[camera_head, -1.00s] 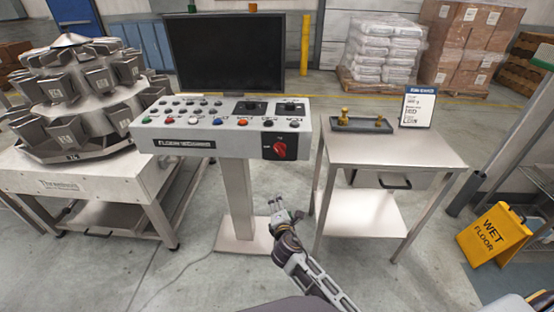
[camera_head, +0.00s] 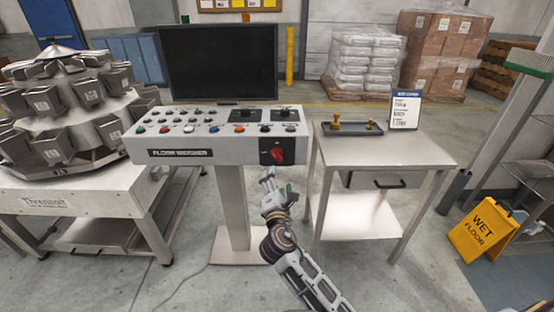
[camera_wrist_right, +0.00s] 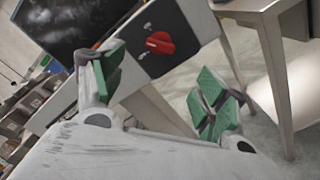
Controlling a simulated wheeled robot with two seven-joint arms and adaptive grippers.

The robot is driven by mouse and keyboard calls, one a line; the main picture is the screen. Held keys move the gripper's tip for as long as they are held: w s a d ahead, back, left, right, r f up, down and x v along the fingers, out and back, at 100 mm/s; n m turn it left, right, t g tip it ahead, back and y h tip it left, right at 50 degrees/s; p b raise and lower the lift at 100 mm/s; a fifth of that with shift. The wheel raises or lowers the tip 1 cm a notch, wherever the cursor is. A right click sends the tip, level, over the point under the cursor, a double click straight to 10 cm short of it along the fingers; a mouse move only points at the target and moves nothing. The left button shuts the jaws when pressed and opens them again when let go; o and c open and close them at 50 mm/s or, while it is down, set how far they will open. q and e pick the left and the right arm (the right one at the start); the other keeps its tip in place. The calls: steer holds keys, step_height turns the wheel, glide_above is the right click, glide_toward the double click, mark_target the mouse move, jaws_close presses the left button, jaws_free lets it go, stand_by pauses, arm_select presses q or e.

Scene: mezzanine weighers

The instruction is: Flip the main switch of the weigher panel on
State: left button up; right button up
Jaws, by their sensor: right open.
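The weigher panel (camera_head: 222,144) is a pale grey console on a post, labelled "FLOOR WEIGHER", with several buttons on its sloped top. The main switch, a red rotary knob (camera_head: 277,155) on a black plate, sits at the right end of its front face. In the right wrist view the red knob (camera_wrist_right: 160,43) shows beyond and between the fingers. My right gripper (camera_head: 277,182) is open and empty, just below the knob and apart from it. Its green-padded fingers also show in the right wrist view (camera_wrist_right: 165,85). My left gripper is out of view.
A dark monitor (camera_head: 220,62) stands behind the panel. A steel side table (camera_head: 420,152) is close on the right, holding a small tray (camera_head: 352,129) and a sign (camera_head: 405,110). The multihead weigher (camera_head: 68,110) stands left. A yellow wet-floor sign (camera_head: 483,230) is at right.

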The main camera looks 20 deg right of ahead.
glide_toward(277, 158)
steer(key=shift+w, duration=0.8)
steer(key=x, duration=0.2)
steer(key=shift+w+d+r, duration=0.1)
steer(key=shift+w+d, duration=0.1)
steer(key=shift+d, duration=0.15)
steer(key=shift+x, duration=1.2)
steer(key=shift+b+x, duration=0.4)
steer(key=shift+x, duration=1.2)
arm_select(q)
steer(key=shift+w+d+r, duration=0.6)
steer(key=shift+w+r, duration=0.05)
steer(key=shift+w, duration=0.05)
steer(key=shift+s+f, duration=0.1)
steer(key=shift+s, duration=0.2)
arm_select(e)
steer(key=shift+c, duration=0.2)
